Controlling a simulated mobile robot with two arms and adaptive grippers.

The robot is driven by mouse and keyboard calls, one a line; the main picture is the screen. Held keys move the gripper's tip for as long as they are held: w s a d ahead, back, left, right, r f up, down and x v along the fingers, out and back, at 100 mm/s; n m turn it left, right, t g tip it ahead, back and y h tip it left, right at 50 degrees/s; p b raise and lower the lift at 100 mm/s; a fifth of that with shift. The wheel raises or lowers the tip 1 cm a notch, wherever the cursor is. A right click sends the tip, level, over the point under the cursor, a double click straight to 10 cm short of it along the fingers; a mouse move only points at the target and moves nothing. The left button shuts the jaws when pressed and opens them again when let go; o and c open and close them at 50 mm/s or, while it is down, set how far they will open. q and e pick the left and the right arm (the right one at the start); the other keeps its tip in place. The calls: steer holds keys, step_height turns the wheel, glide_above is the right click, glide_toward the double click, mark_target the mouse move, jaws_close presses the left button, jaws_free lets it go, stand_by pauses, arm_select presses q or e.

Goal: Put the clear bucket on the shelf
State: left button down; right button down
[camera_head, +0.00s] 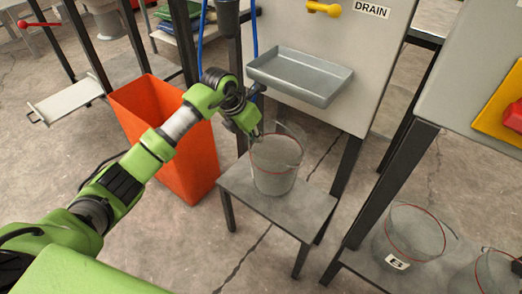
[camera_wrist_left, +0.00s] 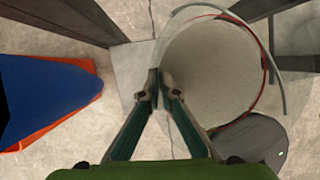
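The clear bucket (camera_head: 275,168) with a red rim line stands upright on a small grey stool (camera_head: 310,205) in the head view. My left gripper (camera_head: 259,134) is at the bucket's left rim. In the left wrist view, its fingertips (camera_wrist_left: 159,76) are close together with the near edge of the bucket (camera_wrist_left: 210,65) between them, and they look shut on it. The low grey shelf (camera_head: 352,262) is at the lower right. Another clear bucket (camera_head: 410,235), labelled B, stands on it, with one more (camera_head: 488,274) cut by the frame edge. My right gripper is not in view.
A grey drain tray (camera_head: 300,76) juts out from the DRAIN panel, just above and behind the bucket. A tall orange bin (camera_head: 185,150) stands left of the stool. Dark table legs (camera_head: 390,180) rise between stool and shelf. The floor in front is clear.

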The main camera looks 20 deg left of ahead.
mark_target(261, 149)
arm_select(q)
steer(key=shift+w+d+f, duration=0.15)
steer(key=shift+d+f, duration=0.2)
steer(key=f, duration=0.2)
steer(key=f+b, duration=0.1)
steer(key=shift+d+f, duration=0.15)
steer(key=shift+d, duration=0.15)
steer(key=shift+w+f, duration=0.1)
steer(key=shift+f, duration=0.15)
steer(key=shift+r, duration=0.1)
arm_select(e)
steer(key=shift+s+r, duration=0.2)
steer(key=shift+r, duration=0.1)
arm_select(q)
steer(key=c, duration=2.3)
jaws_free()
steer(key=shift+a, duration=0.1)
